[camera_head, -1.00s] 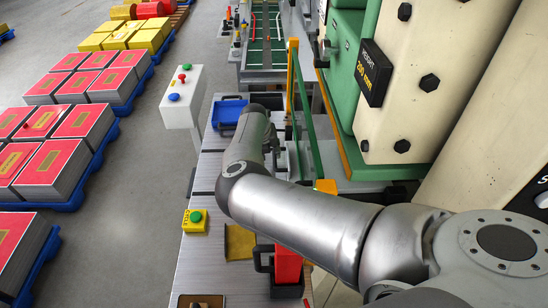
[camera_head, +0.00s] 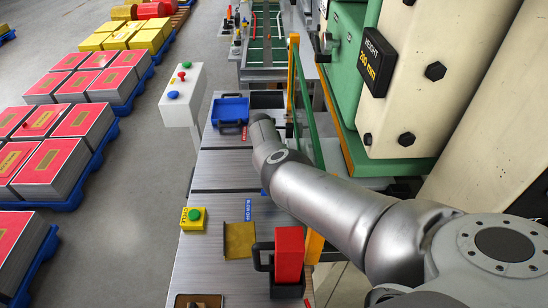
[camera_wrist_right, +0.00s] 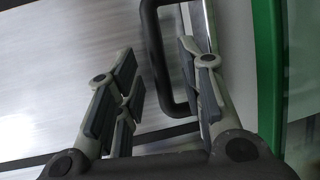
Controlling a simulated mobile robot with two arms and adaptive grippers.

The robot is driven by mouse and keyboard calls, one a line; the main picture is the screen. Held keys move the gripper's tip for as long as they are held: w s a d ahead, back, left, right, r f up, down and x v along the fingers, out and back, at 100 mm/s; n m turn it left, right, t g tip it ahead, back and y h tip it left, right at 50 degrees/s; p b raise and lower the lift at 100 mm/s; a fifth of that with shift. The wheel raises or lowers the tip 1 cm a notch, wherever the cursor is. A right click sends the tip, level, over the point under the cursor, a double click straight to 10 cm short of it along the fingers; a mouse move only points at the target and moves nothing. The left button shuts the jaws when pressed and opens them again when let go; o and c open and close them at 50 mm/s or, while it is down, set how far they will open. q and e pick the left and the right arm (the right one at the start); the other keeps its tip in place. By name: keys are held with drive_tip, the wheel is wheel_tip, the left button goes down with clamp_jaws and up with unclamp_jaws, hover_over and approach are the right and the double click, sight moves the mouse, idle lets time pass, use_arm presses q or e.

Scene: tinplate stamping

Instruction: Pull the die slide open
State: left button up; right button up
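A black U-shaped handle (camera_wrist_right: 155,62) shows in the right wrist view, set beside a metal edge and a green post. My right gripper (camera_wrist_right: 160,78) is open, its padded fingers spread with the handle bar between them; the bar looks nearer the right finger. I cannot tell whether a finger touches it. In the head view my right arm reaches in from the right, toward the press side of the bench, and hides its own gripper and the handle. The die slide itself cannot be clearly made out. My left gripper is not in view.
The green and cream press (camera_head: 375,100) stands close on the right, with a yellow and green guard post (camera_head: 292,75). On the grey bench (camera_head: 205,260) are a blue bin (camera_head: 230,108), a yellow button box (camera_head: 193,218) and a red block (camera_head: 289,250) in a black holder.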

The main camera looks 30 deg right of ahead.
clamp_jaws()
idle(0.5)
